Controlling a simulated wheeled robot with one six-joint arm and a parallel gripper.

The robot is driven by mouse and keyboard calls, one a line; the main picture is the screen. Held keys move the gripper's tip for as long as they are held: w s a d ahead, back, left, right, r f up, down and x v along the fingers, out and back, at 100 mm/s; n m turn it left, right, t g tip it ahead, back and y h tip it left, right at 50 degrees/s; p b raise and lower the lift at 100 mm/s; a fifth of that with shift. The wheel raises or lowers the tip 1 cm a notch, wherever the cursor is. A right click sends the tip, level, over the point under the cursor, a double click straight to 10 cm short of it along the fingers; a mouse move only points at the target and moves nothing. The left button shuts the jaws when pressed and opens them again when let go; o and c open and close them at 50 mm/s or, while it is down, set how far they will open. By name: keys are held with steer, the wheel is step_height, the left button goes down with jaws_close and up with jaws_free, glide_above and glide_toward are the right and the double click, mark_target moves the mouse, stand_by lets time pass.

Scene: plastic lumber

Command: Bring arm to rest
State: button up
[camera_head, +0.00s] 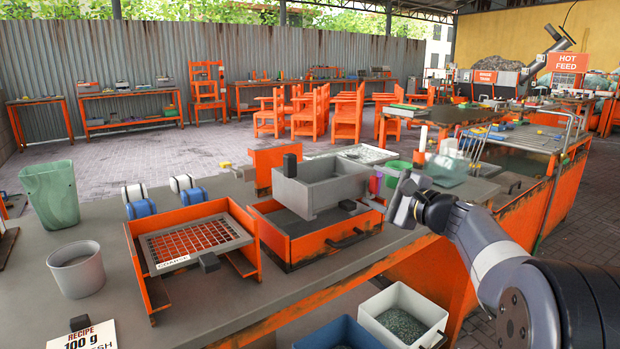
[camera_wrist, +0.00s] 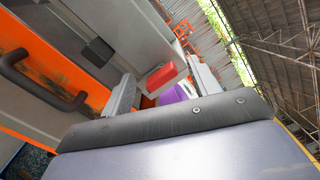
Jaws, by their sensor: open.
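My arm reaches in from the right edge of the head view, over the front edge of the workbench. My gripper (camera_head: 398,200) is at the right end of the orange drawer unit, close to the grey box on top. In the wrist view my gripper (camera_wrist: 152,85) shows two grey fingers spread apart with nothing held between them. A red block-like thing (camera_wrist: 161,75) and a purple thing (camera_wrist: 178,94) appear beyond the fingers. I cannot tell how far they are from the fingertips.
The grey box (camera_head: 318,188) sits on the orange drawer unit (camera_head: 300,247), whose dark handle (camera_wrist: 40,88) is near my gripper. An orange sieve frame (camera_head: 160,285), a grey cup (camera_head: 77,270) and a green bin (camera_head: 50,193) stand left. A white bin (camera_head: 440,318) is below the bench edge.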

steer(key=shift+r+m+p, duration=0.15)
steer(key=shift+m+p, duration=0.95)
steer(key=shift+p, duration=0.6)
steer(key=shift+r+m+p, duration=0.15)
steer(key=shift+m+p, duration=0.95)
steer(key=shift+p, duration=0.6)
steer(key=m+p, duration=0.4)
steer(key=p, duration=0.3)
steer(key=shift+w+d, duration=0.1)
steer(key=m+p, duration=0.4)
steer(key=p, duration=0.4)
steer(key=shift+m, duration=0.3)
steer(key=shift+d+f, duration=0.2)
steer(key=shift+d, duration=0.05)
steer(key=shift+v, duration=0.85)
steer(key=shift+a, duration=0.1)
